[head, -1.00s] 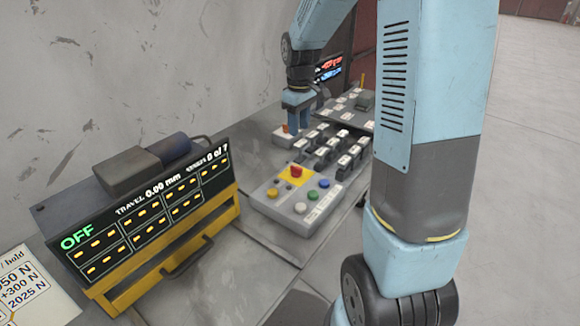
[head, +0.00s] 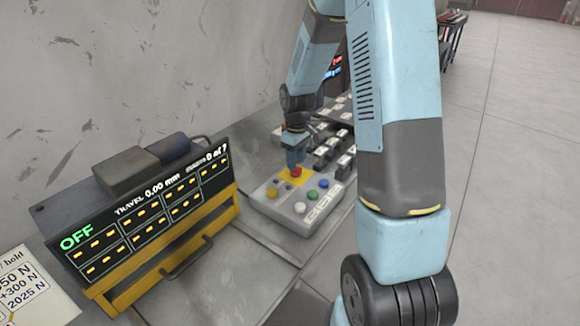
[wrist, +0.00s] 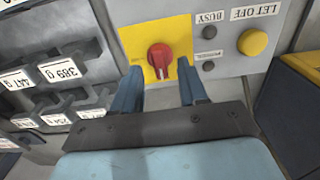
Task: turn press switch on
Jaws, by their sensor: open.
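The red rotary knob (wrist: 159,56) sits on a yellow plate (wrist: 180,32) on the grey control box (head: 265,205). A lighter line runs down the knob in the wrist view. My gripper (wrist: 158,76) is open, with its two blue fingers apart and nothing between them. Its fingertips lie just short of the knob, one to each side of it in the picture. In the head view my gripper (head: 295,158) points down just above the knob (head: 296,173). Whether it touches the box cannot be told. The display (head: 150,210) reads green OFF and travel 0.00 mm.
A yellow LET OFF button (wrist: 252,41) and small dark lamps (wrist: 209,65) sit beside the knob. Blue (head: 323,183), green (head: 312,195) and white (head: 300,207) buttons share the box. Labelled weights (wrist: 67,70) stand close beside it. A wall rises behind.

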